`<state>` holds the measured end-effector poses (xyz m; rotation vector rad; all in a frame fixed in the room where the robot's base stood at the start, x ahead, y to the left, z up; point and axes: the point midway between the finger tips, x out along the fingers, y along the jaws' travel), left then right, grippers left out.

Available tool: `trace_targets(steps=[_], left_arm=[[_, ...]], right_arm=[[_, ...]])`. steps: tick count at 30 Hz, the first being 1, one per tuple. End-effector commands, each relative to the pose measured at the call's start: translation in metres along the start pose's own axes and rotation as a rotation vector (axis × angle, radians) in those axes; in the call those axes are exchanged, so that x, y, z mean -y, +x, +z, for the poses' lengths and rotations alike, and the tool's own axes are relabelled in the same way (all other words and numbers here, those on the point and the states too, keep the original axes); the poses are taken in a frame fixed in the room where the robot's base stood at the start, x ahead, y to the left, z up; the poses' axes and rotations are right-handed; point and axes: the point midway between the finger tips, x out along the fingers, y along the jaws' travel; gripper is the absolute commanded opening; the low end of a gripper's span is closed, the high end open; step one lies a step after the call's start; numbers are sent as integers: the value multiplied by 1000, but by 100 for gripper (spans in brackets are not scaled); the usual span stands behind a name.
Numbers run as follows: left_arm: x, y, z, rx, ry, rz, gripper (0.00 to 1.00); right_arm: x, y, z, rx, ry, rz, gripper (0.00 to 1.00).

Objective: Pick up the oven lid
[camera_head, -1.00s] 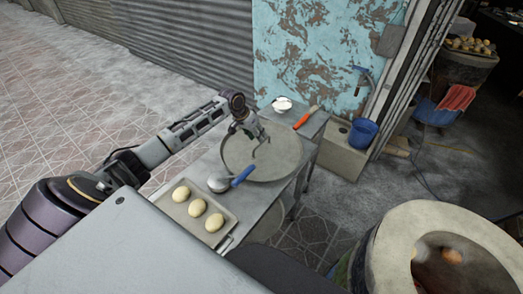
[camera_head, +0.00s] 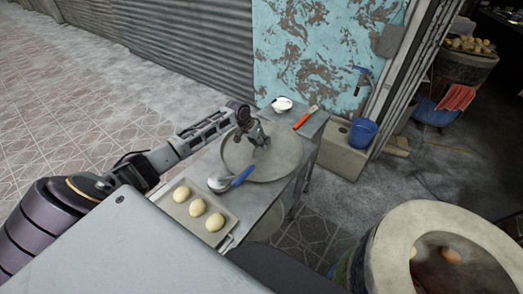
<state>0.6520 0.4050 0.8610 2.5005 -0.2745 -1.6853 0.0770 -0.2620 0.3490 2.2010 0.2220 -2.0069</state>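The oven lid is most likely the large round grey disc (camera_head: 285,160) lying flat on the metal table. My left gripper (camera_head: 263,142) is over the upper middle of the disc, its fingers pointing down at it. The fingers are small and dark here, and any handle under them is hidden. I cannot tell whether they are closed on anything. The barrel oven (camera_head: 392,245) stands at the lower right with its round mouth open and a few round pieces inside. My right gripper is not in view.
A tray with three dough balls (camera_head: 198,206) and a blue-handled ladle (camera_head: 222,183) lie in front of the disc. A white bowl (camera_head: 282,104) and a red-handled brush (camera_head: 305,118) lie behind it. A blue bucket (camera_head: 361,135) stands to the right.

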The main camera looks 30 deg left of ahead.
Motion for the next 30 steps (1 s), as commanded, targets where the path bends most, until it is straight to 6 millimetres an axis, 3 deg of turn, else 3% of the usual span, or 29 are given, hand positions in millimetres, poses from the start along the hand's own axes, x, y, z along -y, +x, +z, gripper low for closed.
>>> trace_targets(steps=[5,14,30], left_arm=[[0,0,0,0,0,0,36],[0,0,0,0,0,0,0],[0,-1,-2,-3,0,0,0]], right_arm=[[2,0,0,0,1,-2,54],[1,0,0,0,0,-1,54],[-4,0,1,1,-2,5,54]])
